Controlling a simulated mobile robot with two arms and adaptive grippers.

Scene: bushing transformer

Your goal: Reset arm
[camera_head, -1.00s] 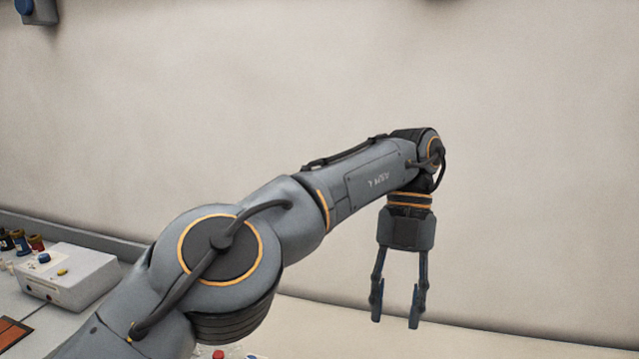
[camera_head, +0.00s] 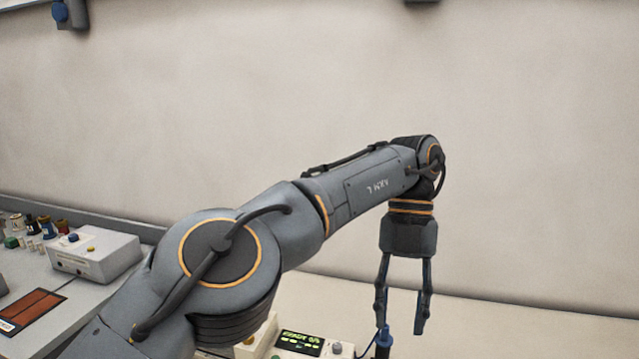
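My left arm (camera_head: 365,185) reaches in from the lower left, across the middle of the view. Its grey forearm ends in a wrist bent down at the right. My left gripper (camera_head: 402,322) hangs below it, pointing down. Its two dark fingers are apart and I see nothing between them. A blue plug-like piece (camera_head: 383,342) shows at the bottom edge, just below the left fingertip. I cannot tell whether they touch. My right arm and gripper are not in view.
A white box with knobs (camera_head: 95,252), several small coloured terminals (camera_head: 33,228) and a red-brown panel (camera_head: 33,310) are on the bench at left. A device with a lit green display (camera_head: 300,340) is partly hidden by my arm.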

